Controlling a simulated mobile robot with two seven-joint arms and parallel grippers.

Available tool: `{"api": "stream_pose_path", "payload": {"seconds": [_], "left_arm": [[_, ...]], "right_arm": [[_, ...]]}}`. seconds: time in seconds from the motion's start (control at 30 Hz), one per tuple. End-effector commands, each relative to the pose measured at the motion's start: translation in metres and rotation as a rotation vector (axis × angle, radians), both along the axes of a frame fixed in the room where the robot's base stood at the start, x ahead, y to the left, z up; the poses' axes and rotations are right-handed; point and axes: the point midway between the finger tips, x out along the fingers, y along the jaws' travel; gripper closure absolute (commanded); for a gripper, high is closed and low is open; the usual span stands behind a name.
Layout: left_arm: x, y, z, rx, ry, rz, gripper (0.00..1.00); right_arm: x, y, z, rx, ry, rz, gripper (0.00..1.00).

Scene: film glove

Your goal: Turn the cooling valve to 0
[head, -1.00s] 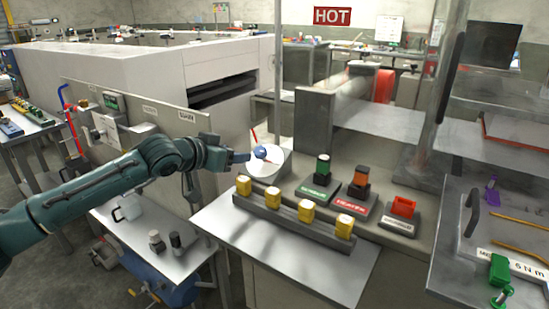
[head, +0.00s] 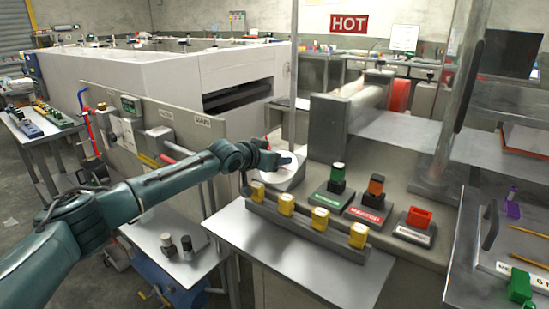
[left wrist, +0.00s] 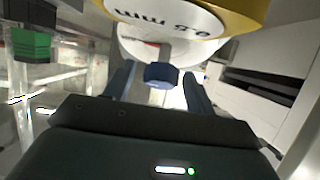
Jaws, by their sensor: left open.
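A white round dial (head: 284,181) stands at the near left corner of the machine. My left gripper (head: 283,160) is in front of it and hides much of its face and the knob in the head view. In the left wrist view a blue knob (left wrist: 161,75) sits on a white face (left wrist: 146,48). The open fingers of my left gripper (left wrist: 160,88) are on either side of the knob, with gaps showing. The dial's pointer and setting cannot be read. My right gripper is not in view.
A rail of yellow blocks (head: 287,205) lies just in front of the dial. A yellow-rimmed white gauge marked 0.5 mm (left wrist: 185,18) is close above the fingers in the wrist view.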

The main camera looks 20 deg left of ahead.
Motion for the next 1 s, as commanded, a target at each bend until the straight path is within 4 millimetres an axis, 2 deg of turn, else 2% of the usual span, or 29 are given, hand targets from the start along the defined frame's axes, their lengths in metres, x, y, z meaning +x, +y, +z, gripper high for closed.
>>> {"api": "stream_pose_path", "payload": {"seconds": [0.33,0.87,1.0], "left_arm": [[0.0028,-0.0006,-0.0006,0.001,-0.001,0.001,0.45],[0.0026,-0.0006,-0.001,0.001,0.0,0.001,0.87],[0.0024,-0.0008,-0.001,-0.001,0.0,0.003,0.89]], "right_arm": [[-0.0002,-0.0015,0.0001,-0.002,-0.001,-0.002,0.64],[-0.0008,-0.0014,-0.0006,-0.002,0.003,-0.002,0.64],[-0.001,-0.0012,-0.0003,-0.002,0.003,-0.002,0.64]]}}
